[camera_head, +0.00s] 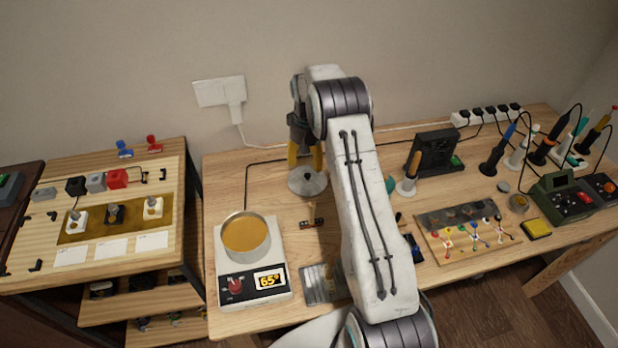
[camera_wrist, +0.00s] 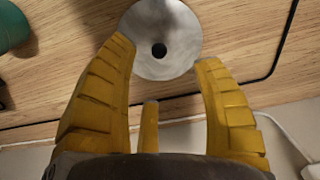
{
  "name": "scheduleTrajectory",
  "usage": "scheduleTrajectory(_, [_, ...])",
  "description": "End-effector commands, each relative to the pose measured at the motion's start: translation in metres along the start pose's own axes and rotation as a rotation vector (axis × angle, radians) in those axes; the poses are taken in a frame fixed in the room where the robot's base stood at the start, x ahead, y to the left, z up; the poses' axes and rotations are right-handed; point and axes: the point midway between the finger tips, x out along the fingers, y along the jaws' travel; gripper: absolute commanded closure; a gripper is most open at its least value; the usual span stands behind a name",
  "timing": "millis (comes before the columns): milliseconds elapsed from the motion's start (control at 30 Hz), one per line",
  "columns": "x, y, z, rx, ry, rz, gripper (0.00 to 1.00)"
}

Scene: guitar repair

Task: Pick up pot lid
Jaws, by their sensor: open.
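The pot lid (camera_head: 308,181) is a round grey metal disc lying on the wooden table, right of and behind the pot. In the wrist view the lid (camera_wrist: 170,60) shows a dark round knob or hole near its middle. My gripper (camera_head: 305,168), with yellow fingers, points down above the lid. In the wrist view its fingers (camera_wrist: 165,60) are spread apart, with the lid between and beyond their tips. Nothing is held between them. The pot (camera_head: 246,236) holds an amber liquid and stands uncovered on a white hot plate (camera_head: 254,290) reading 65°.
A small hammer-like tool (camera_head: 312,222) and a metal plate (camera_head: 318,284) lie on the table (camera_head: 225,180) in front of the lid. A black cable (camera_wrist: 285,40) runs near the lid. Soldering tools and a circuit board (camera_head: 468,232) are at the right. My arm hides part of the table.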

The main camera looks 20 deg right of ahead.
Motion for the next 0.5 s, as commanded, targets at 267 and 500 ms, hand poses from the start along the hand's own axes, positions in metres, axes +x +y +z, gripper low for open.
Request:
scheduleTrajectory(267, [0.022, 0.001, 0.000, 0.000, -0.001, 0.000, 0.39])
scheduleTrajectory(500, [0.041, 0.005, 0.001, 0.001, -0.002, 0.000, 0.39])
